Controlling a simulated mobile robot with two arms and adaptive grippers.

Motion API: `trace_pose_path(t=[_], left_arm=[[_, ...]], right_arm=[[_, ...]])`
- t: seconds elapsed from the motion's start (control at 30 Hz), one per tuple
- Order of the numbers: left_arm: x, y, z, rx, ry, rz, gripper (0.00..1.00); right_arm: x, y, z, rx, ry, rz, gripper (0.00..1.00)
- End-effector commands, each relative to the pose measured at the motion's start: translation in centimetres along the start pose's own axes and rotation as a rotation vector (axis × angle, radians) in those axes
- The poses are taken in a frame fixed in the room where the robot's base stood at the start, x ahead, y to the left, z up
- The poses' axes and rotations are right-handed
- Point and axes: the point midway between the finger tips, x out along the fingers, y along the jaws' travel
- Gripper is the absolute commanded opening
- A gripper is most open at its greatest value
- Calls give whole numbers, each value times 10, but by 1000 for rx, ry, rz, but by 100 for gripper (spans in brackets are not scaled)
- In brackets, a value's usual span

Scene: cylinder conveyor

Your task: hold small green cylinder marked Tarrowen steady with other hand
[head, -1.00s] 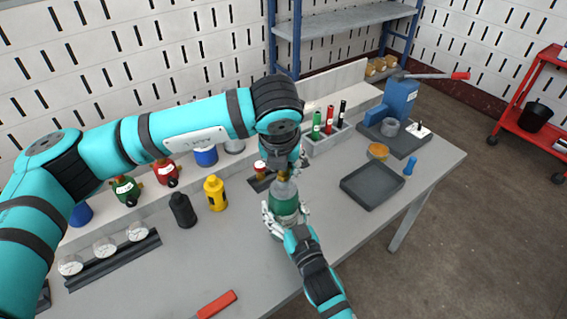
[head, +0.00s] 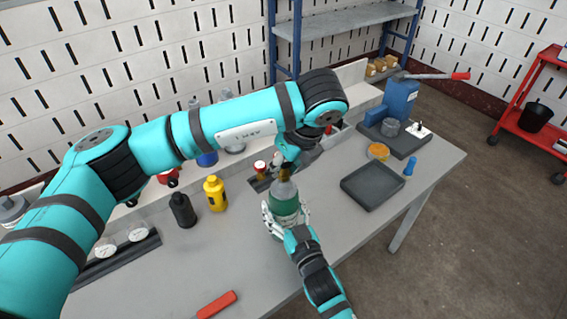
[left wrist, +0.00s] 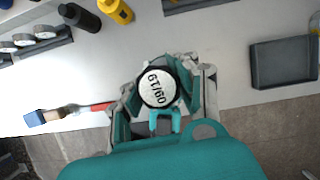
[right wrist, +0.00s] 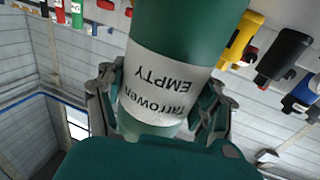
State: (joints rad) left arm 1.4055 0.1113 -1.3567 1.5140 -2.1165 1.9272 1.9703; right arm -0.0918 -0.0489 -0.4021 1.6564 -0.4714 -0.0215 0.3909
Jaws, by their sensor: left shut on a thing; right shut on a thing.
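The small green cylinder (head: 286,208) stands upright in the head view, with a grey shoulder and a brass-coloured top. In the right wrist view its white label (right wrist: 165,85) reads "Tarrowen EMPTY", upside down. My right gripper (head: 287,222) is shut around its body; the fingers also show in the right wrist view (right wrist: 160,115). My left gripper (head: 286,163) is at the cylinder's top, partly hidden behind its own wrist. In the left wrist view its fingers (left wrist: 160,85) are shut on a black-rimmed round piece (left wrist: 157,87) marked "GT/60". I cannot tell whether that piece is joined to the cylinder.
A black bottle (head: 182,210) and a yellow bottle (head: 215,194) stand to the left. A red-topped piece (head: 260,167) stands close behind the cylinder. A dark tray (head: 372,188) lies to the right. A red-handled tool (head: 216,304) lies near the front edge.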

Motion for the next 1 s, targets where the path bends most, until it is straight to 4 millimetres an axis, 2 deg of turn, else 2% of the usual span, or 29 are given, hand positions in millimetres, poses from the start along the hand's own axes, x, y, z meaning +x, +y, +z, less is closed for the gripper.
trace_pose_path(t=[0.13, 0.47, 0.8, 1.0], left_arm=[[0, 0, -1, -171, 3, 74, 0], [0, 0, -1, -212, 3, 90, 0], [-1, 0, 0, -650, 1, 272, 0], [0, 0, -1, -679, 3, 284, 0]], right_arm=[[0, 0, 0, -3, 0, 0, 29], [0, 0, 0, -3, 0, 0, 29], [0, 0, 0, -2, 0, 0, 29], [0, 0, 0, -2, 0, 0, 29]])
